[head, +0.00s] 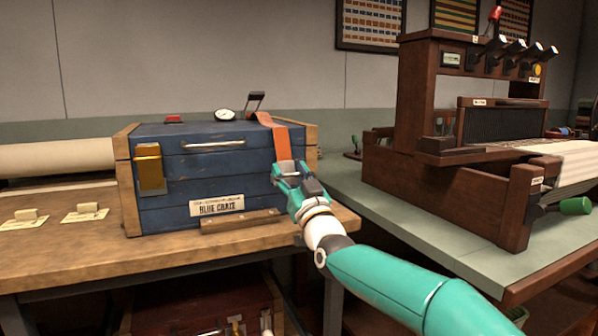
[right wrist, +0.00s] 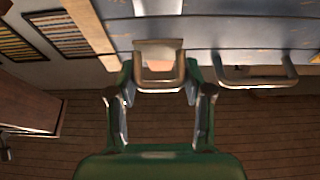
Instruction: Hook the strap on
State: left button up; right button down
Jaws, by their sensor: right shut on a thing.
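The blue crate (head: 180,185) stands on the wooden bench with its lid down. An orange strap (head: 282,138) comes over the lid's right part and hangs down the front face. My right gripper (head: 289,178) is shut on the strap's end, in front of the crate's right side. In the right wrist view a squarish metal loop (right wrist: 158,86) sits between the fingertips, with some orange inside it. In the head view my gripper hides most of the loop and the crate face behind it. I cannot see a hook for it. My left gripper is not in view.
A silver handle (head: 212,145) and a brass plate (head: 149,168) are on the crate's front. A wooden strip (head: 240,221) lies before it. A dark wooden loom (head: 440,185) stands on the green table (head: 425,220) at right. Small cards lie at left.

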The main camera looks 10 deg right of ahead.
aim_at(287, 181)
jog(key=shift+w+a+f, duration=0.15)
jog(key=shift+w+f, duration=0.4)
jog(key=shift+f, duration=0.15)
jog(key=shift+w+a+f, duration=0.15)
jog(key=shift+w+f, duration=0.35)
jog(key=shift+f, duration=0.15)
jog(key=shift+w, duration=0.15)
jog(key=c, duration=0.9)
grip_release()
jog(key=shift+c, duration=0.2)
jog(key=shift+o, duration=1.2)
jog(key=shift+w+f, duration=0.1)
jog(key=shift+w, duration=0.05)
jog(key=shift+s+r, duration=0.2)
jog(key=shift+r, duration=0.1)
jog(key=shift+s, duration=0.15)
jog(key=shift+s+d+f, duration=0.1)
jog(key=shift+s, duration=0.1)
jog(key=v, duration=1.1)
